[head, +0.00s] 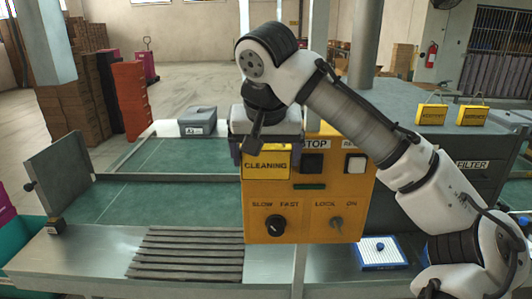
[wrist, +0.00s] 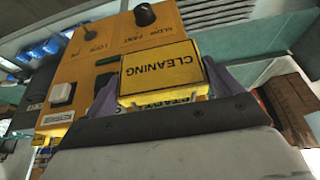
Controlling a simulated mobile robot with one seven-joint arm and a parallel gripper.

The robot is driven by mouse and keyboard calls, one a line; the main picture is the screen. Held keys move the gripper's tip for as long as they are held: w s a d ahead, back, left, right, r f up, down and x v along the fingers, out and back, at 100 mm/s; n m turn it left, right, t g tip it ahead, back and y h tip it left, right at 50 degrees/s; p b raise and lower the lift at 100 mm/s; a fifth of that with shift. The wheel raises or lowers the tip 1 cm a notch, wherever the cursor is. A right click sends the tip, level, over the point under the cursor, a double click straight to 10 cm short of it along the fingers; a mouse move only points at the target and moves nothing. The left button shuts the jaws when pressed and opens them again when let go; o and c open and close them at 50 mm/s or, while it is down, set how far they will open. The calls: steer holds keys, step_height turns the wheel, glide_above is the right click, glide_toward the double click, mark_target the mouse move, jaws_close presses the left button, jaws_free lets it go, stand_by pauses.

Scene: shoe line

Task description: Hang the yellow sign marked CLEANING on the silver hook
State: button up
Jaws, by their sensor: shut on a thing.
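The yellow sign marked CLEANING (head: 266,163) is held by my gripper (head: 268,150) in front of the upper left of the yellow control box (head: 310,205). In the wrist view the sign (wrist: 162,68) sits between the two purple-grey fingers of my gripper (wrist: 163,85), its lettering upside down in that picture. The sign covers most of a START label on the box. I cannot tell whether the sign touches the box. I cannot make out the silver hook in either view; the sign, gripper or arm may hide it.
The box carries a black knob (head: 275,225), a key switch (head: 336,223) and a white button (head: 355,164). Two other yellow signs (head: 432,114) (head: 473,116) stand on the grey cabinet at right. A grey case (head: 198,121) stands behind the green belt (head: 150,205), which is mostly clear.

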steer(key=o, duration=0.8)
steer(key=shift+f, duration=0.45)
